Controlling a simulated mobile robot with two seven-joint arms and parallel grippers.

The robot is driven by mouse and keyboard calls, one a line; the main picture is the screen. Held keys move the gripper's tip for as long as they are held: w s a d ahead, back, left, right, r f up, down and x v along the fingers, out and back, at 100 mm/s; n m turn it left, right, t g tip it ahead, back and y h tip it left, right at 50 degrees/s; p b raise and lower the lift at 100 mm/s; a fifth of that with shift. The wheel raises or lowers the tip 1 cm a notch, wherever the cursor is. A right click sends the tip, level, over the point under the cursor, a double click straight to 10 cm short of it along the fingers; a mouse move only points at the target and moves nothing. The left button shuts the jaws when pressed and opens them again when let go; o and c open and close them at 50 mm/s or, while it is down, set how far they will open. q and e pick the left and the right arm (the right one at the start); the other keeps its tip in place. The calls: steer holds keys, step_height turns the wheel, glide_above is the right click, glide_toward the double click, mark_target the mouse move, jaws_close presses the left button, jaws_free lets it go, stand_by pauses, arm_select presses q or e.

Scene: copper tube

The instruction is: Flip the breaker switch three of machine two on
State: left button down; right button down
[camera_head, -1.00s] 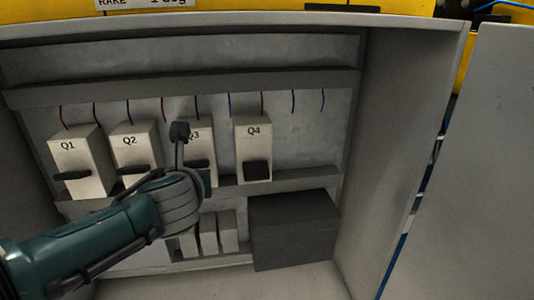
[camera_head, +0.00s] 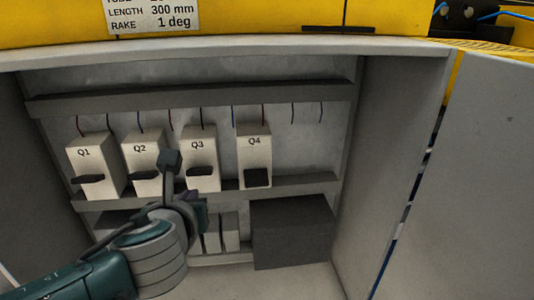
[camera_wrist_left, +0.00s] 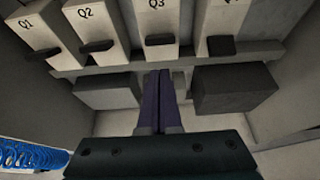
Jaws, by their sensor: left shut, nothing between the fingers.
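Breaker Q3 (camera_head: 203,157) is a pale block in the open grey cabinet, with a dark lever (camera_head: 201,171) sticking out of its front. It shows at the top of the left wrist view (camera_wrist_left: 158,18), its lever (camera_wrist_left: 160,39) jutting forward. My left gripper (camera_head: 200,212) is in front of the cabinet, below Q3's lever. In the left wrist view its purple fingers (camera_wrist_left: 158,76) are together with nothing between them, their tips pointing just under Q3 and apart from the lever. My right gripper is in no view.
Breakers Q1 (camera_head: 92,160) and Q2 (camera_head: 140,158) stand left of Q3, their levers sticking out. Q4 (camera_head: 254,150) is to the right, its lever lower. A dark box (camera_head: 292,235) sits below Q4. The cabinet door (camera_head: 465,170) stands open at right.

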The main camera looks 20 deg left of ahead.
arm_select(q)
steer(key=shift+s+d+r, duration=0.1)
steer(key=shift+s+r, duration=0.1)
steer(key=shift+r, duration=0.05)
stand_by(0.3)
steer(key=s+d+r+n+g+h+p, duration=0.4)
steer(key=s+d+r+n+p, duration=0.2)
steer(key=s+r+n+p, duration=0.7)
steer(key=s+d+r+n+g+h+p, duration=0.3)
steer(key=s+d+r+n+g+p, duration=0.15)
steer(key=s+r+n+p, duration=0.85)
step_height(320, 180, up, 34)
steer(key=w+n+t+p, duration=0.1)
steer(key=w+p, duration=0.1)
steer(key=p, duration=3)
steer(key=shift+d+r+n, duration=0.2)
steer(key=shift+n, duration=0.1)
